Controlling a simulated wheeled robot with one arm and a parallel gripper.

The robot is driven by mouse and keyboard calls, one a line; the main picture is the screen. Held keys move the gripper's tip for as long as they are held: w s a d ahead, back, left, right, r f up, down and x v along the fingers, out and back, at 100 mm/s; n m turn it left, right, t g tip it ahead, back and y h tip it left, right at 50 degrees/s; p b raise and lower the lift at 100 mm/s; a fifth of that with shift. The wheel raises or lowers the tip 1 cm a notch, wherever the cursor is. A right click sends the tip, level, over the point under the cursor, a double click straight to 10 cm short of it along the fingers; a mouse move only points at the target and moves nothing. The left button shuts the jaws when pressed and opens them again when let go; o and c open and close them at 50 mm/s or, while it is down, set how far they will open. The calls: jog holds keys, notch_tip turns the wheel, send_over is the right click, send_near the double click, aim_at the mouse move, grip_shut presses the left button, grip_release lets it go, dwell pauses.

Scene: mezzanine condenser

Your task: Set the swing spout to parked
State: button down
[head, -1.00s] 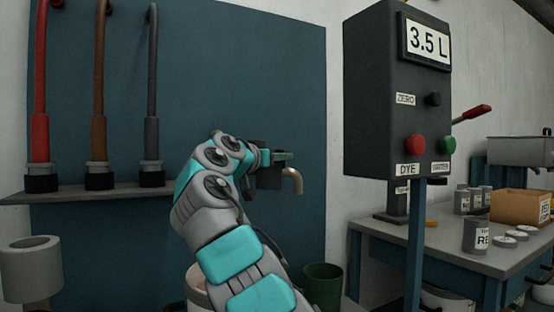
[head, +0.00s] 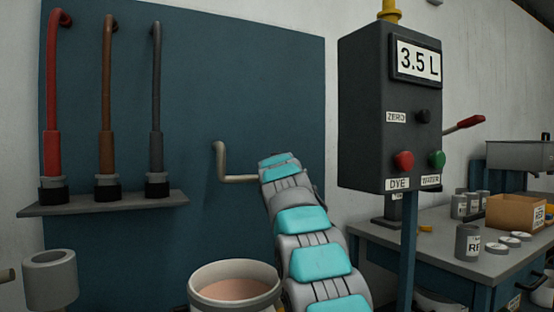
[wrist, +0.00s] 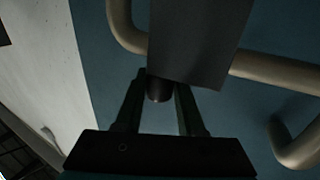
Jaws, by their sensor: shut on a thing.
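The beige pipe of the spout (head: 236,179) shows in the head view against the blue panel, bent upward at its left end, with its right part hidden behind my arm. In the wrist view the beige pipe (wrist: 275,72) runs behind a dark grey block (wrist: 200,40), and a bent pipe end (wrist: 297,150) shows at lower right. My gripper (wrist: 159,84) is shut on a dark round handle (wrist: 158,92) beside that block. In the head view my gripper is hidden behind my arm.
A tub with pinkish contents (head: 206,303) stands below the pipe. The control box (head: 360,100) reading 3.5 L is to the right, above a workbench (head: 450,262). A shelf (head: 110,206) with three hoses and a grey cup-shaped fitting (head: 50,285) are at left.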

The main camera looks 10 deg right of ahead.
jog(key=shift+w+a+r+p, duration=0.15)
jog(key=shift+w+p, duration=0.15)
jog(key=shift+w, duration=0.35)
jog(key=c, duration=0.5)
grip_release()
jog(key=shift+s, duration=0.1)
jog(key=shift+s+a+b, duration=0.25)
jog(key=shift+s+b, duration=0.2)
jog(key=shift+s, duration=0.8)
jog(key=shift+s+a+b, duration=0.25)
jog(key=shift+s+b, duration=0.2)
jog(key=shift+s, duration=0.75)
jog(key=shift+s+a+b, duration=0.25)
jog(key=shift+s+b, duration=0.2)
jog(key=shift+s, duration=0.8)
